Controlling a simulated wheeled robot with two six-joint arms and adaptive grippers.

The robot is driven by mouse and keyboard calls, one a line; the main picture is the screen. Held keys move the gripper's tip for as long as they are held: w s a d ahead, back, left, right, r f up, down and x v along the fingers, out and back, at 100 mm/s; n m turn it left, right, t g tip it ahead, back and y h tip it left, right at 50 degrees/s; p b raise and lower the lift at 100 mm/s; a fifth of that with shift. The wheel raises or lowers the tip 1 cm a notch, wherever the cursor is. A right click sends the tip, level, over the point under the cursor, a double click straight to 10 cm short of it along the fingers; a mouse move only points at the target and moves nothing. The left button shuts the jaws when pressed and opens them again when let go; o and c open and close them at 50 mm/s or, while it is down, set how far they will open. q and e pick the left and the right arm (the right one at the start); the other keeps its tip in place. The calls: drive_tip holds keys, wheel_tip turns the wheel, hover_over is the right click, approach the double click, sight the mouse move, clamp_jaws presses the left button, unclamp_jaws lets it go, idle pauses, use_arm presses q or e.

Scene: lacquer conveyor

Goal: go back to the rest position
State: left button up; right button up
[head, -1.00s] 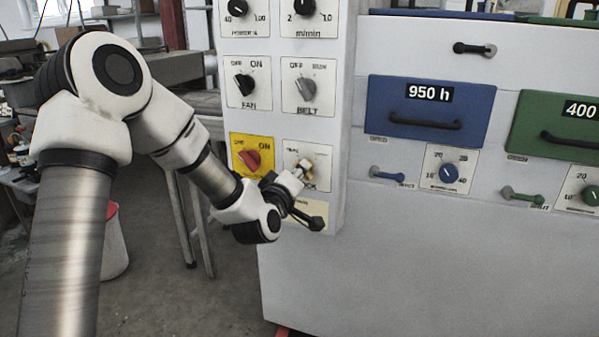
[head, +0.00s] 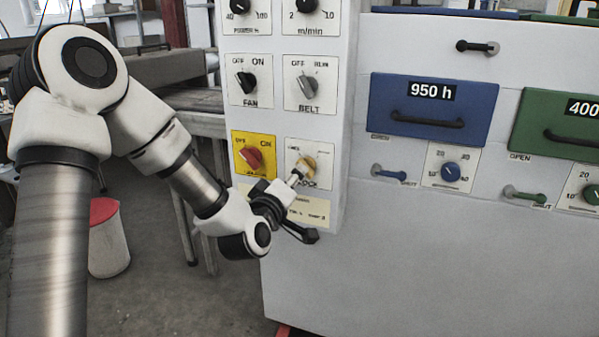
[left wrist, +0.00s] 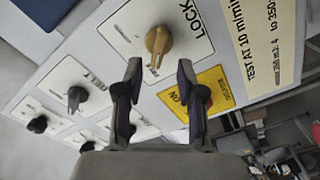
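My left gripper (head: 302,207) is in front of the lower part of the white control panel (head: 345,120). Its two fingers are spread with nothing between them, as the left wrist view (left wrist: 159,72) also shows. The brass-coloured LOCK knob (head: 307,166) is just beyond the fingertips. In the left wrist view the knob (left wrist: 158,40) lies ahead of the gap between the fingers, apart from them. My right gripper is in neither view.
A red knob on a yellow plate (head: 240,142) sits left of LOCK, with the FAN (head: 246,83) and BELT (head: 308,86) knobs above. Blue (head: 390,115) and green (head: 535,135) drawers are to the right. A red-topped white bin (head: 108,245) stands on the floor behind my arm.

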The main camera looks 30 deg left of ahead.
use_arm(q)
drive_tip(key=v, duration=0.3)
idle(0.4)
